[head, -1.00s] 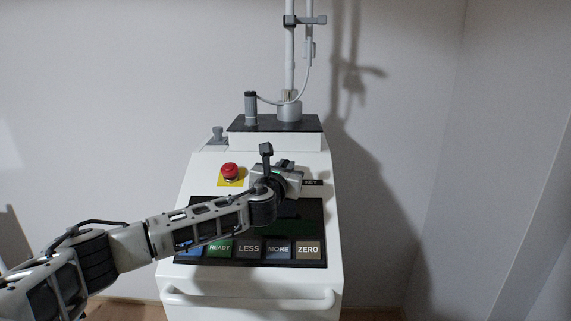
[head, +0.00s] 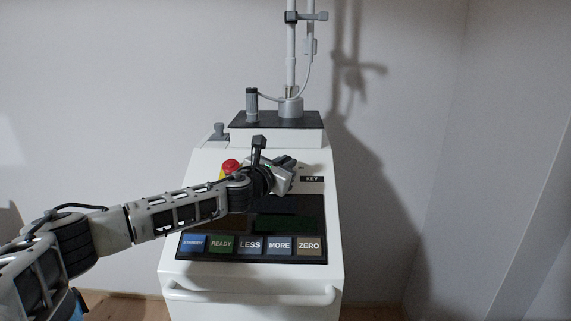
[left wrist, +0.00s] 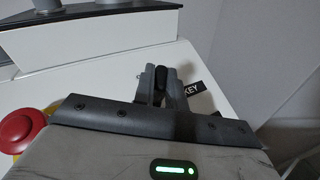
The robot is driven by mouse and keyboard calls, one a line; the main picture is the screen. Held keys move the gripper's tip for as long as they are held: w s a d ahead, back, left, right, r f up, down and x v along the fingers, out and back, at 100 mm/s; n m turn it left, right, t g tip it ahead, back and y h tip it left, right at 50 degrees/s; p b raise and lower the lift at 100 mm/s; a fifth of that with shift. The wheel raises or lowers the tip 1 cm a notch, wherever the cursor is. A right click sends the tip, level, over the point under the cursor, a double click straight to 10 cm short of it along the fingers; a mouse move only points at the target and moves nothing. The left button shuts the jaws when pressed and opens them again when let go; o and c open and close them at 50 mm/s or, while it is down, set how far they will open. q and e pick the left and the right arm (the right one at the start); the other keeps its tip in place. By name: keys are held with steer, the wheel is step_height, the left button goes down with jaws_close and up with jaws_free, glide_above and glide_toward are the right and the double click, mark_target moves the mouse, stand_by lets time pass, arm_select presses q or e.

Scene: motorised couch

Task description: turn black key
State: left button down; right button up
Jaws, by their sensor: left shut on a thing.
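The black key (left wrist: 161,78) shows in the left wrist view as a small dark upright piece between my fingertips. My left gripper (left wrist: 160,84) is shut on it. In the head view my left gripper (head: 287,163) is at the upper right part of the console's sloped top, left of the black KEY label (head: 312,179). The key itself is hidden there behind my gripper. The KEY label also shows in the left wrist view (left wrist: 191,87), just right of the fingers and partly covered. My right gripper is not in view.
A red emergency button (head: 230,166) sits close to the left of my gripper. A row of labelled buttons (head: 250,245) lies below my forearm. A dark raised platform (head: 275,121) with a pole stands behind. A white handle bar (head: 248,296) crosses the front.

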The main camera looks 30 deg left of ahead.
arm_select(q)
steer(key=shift+a+m+g+h, duration=0.2)
steer(key=shift+m+g+h, duration=0.1)
steer(key=shift+m+h, duration=0.8)
steer(key=shift+f+m+h, duration=0.1)
steer(key=shift+m+h, duration=0.3)
steer(key=shift+g, duration=0.3)
steer(key=shift+m+h, duration=0.4)
steer(key=shift+m, duration=0.1)
steer(key=shift+m+g+h, duration=0.9)
steer(key=shift+m+h, duration=0.2)
steer(key=shift+m, duration=0.1)
